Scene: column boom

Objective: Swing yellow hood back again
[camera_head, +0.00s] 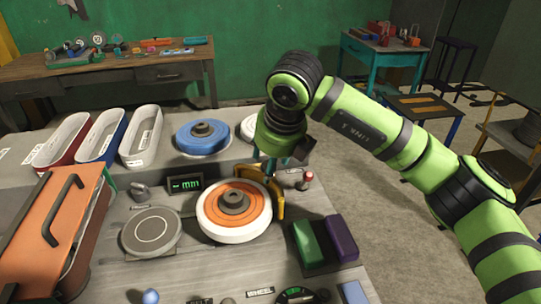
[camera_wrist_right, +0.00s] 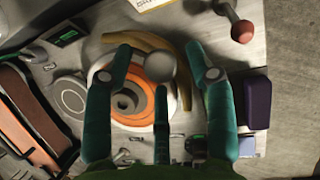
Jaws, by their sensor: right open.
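The yellow hood (camera_head: 277,199) is a curved band at the right side of the white-and-orange wheel (camera_head: 222,223). In the right wrist view the hood (camera_wrist_right: 183,84) curves along the far and right rim of the wheel (camera_wrist_right: 103,98). A grey round knob (camera_wrist_right: 160,67) lies between my right fingers in that view; whether it belongs to the hood I cannot tell. My right gripper (camera_head: 272,168) is open above the hood, its teal fingers spread in the wrist view (camera_wrist_right: 160,58). No finger clearly touches the hood. My left gripper is not in view.
An orange box with a handle (camera_head: 50,235) stands at left. A round grey plate (camera_head: 151,231), a green display (camera_head: 186,184), a blue disc (camera_head: 202,138), green and purple blocks (camera_head: 306,241) and a red-knobbed lever (camera_head: 308,177) surround the wheel. Bins (camera_head: 141,137) stand behind.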

